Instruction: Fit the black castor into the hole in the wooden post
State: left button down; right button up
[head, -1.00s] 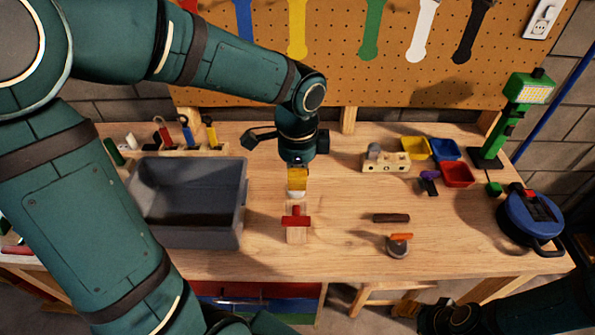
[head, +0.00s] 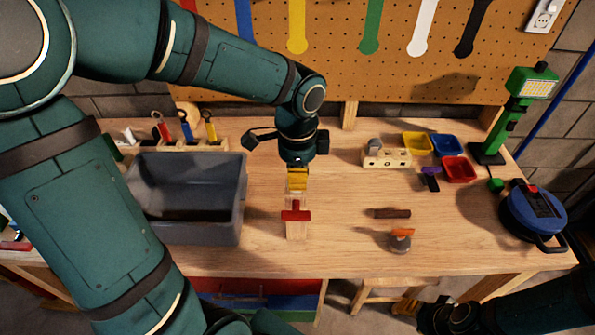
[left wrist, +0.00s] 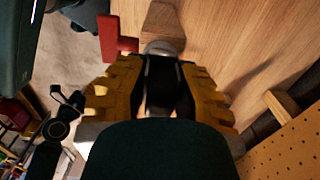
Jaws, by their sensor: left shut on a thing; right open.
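The wooden post (head: 297,231) lies on the bench near the front edge, with a red clamp-like piece (head: 295,215) across it. My left gripper (head: 297,183) is at the post's far end, its yellow fingers shut. In the left wrist view, the fingers (left wrist: 163,72) hold the black castor (left wrist: 160,90) between them. A grey rounded part (left wrist: 162,47) shows between the castor and the post (left wrist: 161,22). The post's hole is hidden, so I cannot tell whether the castor is in it. My right gripper (head: 407,307) is open and empty below the bench's front edge.
A grey bin (head: 190,235) stands left of the post. A dark bar (head: 392,213) and an orange-topped tool (head: 401,241) lie to its right. A holed wooden block (head: 388,158), small coloured trays (head: 459,168) and a blue reel (head: 533,212) are further right.

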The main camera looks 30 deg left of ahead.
pick_arm(q)
jog(key=c, duration=0.8)
grip_release()
notch_tip(320, 180, up, 12)
jog(key=shift+r, duration=0.1)
